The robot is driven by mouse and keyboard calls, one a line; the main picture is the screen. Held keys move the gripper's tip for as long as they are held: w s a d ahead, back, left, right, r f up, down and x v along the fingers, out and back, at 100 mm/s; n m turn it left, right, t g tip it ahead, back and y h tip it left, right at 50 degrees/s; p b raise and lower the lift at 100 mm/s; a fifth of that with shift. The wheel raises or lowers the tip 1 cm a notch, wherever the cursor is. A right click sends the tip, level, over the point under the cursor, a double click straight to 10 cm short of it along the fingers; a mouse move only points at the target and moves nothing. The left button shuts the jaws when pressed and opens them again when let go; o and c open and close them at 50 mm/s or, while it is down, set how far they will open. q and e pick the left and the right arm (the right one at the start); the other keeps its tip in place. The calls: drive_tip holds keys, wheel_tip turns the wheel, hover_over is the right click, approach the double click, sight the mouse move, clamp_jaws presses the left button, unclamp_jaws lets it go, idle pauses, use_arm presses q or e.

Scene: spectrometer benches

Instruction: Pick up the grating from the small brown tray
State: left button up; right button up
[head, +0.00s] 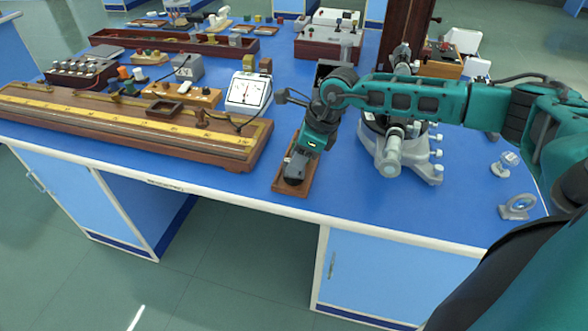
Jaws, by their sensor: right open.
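The small brown tray (288,190) lies near the front edge of the blue bench, in the middle of the head view. My right gripper (293,176) points down over the tray. It is open, and its dark body covers much of the tray. I cannot make out the grating; the hand hides that part of the tray. I cannot tell whether the fingers touch anything there. My left gripper is not in view.
A grey spectrometer (394,160) stands just right of the tray. A long wooden wire board (120,130) and a white dial meter (247,92) are to the left. Small lens mounts (518,206) stand at the right. The blue bench in front of the spectrometer is clear.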

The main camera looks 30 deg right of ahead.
drive_tip(key=shift+x, duration=1.2)
drive_tip(key=shift+r, duration=0.1)
clamp_jaws()
